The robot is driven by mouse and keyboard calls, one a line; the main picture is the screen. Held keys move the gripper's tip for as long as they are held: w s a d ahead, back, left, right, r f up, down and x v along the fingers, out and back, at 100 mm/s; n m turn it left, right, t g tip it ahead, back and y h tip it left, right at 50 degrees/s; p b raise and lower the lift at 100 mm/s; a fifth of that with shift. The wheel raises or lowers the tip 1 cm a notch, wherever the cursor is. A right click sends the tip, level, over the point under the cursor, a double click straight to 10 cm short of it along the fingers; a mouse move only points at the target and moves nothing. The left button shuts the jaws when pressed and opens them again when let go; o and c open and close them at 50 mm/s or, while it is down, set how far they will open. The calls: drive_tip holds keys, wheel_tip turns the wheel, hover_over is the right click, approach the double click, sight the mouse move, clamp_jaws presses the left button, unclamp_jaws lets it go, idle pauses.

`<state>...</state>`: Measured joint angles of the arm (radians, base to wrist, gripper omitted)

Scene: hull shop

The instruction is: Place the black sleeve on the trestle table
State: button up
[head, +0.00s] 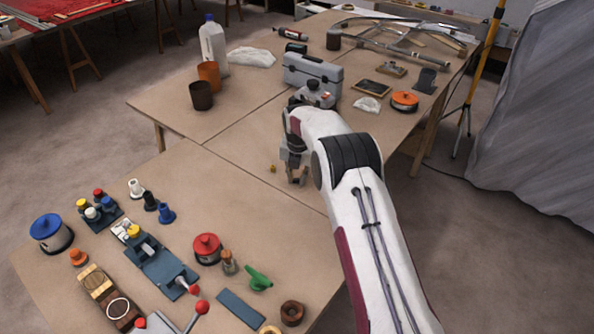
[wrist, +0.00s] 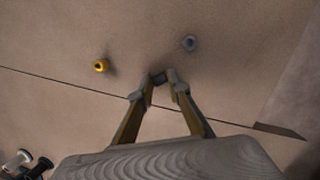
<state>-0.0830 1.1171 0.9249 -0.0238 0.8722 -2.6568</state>
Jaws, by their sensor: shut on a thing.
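My gripper (head: 297,181) is over the trestle table (head: 235,150), just beyond the seam with the nearer table. In the wrist view my gripper (wrist: 160,78) has its fingers drawn together on a small dark thing (wrist: 158,79). The fingers hide most of it, so I cannot tell whether it is the black sleeve. A black flanged piece (head: 150,201) stands on the nearer table between a white flanged piece (head: 136,188) and a blue one (head: 166,213). The white and black pieces also show at the lower left of the wrist view.
The nearer table holds several fixtures and a red-lidded pot (head: 207,248).

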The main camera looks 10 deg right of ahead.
drive_tip(key=shift+f, duration=0.15)
drive_tip(key=o, duration=0.9)
drive_tip(key=shift+f, duration=0.1)
drive_tip(key=v, duration=0.8)
idle(0.7)
